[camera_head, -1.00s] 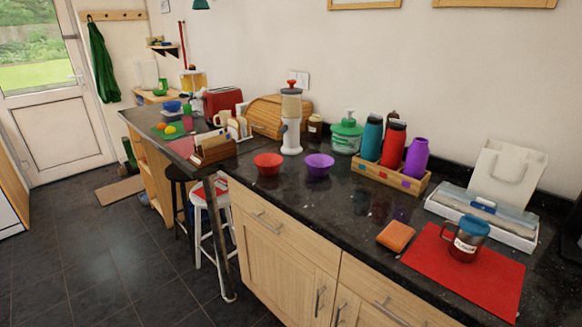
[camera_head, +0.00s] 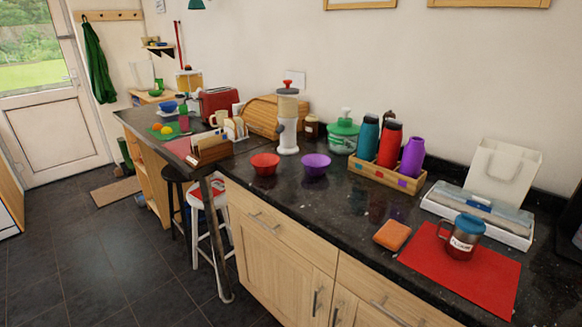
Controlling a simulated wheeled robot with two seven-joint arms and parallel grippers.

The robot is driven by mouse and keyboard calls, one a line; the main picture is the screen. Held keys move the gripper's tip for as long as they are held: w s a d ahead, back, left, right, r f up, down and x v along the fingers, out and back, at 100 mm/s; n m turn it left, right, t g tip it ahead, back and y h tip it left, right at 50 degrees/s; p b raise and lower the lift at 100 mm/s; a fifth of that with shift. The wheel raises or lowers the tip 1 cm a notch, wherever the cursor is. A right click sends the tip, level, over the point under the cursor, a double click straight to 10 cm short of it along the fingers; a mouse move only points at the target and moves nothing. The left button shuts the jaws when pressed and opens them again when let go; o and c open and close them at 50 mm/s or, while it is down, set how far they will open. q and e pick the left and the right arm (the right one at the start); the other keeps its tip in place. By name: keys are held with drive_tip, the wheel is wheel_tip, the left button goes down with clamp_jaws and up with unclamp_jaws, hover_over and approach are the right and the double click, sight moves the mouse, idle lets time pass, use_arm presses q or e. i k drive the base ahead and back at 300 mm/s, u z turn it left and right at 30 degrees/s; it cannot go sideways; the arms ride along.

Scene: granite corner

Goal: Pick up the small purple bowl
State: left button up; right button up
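The small purple bowl (camera_head: 316,165) stands upright on the black granite counter, near its front edge. A red bowl (camera_head: 265,164) of similar size stands just to its left, with a small gap between them. The white dispenser with a red top (camera_head: 288,120) stands behind the two bowls. Neither of my grippers shows in the head view.
A wooden crate with several bottles (camera_head: 387,175) stands right of the bowl, and a green-lidded jar (camera_head: 343,136) behind it. An orange sponge (camera_head: 392,235) and a red mat (camera_head: 495,287) with a mug (camera_head: 462,238) lie further right.

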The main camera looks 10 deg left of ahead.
sight(315, 165)
drive_tip(key=z, duration=0.2)
drive_tip(key=i, duration=1)
drive_tip(key=z, duration=0.25)
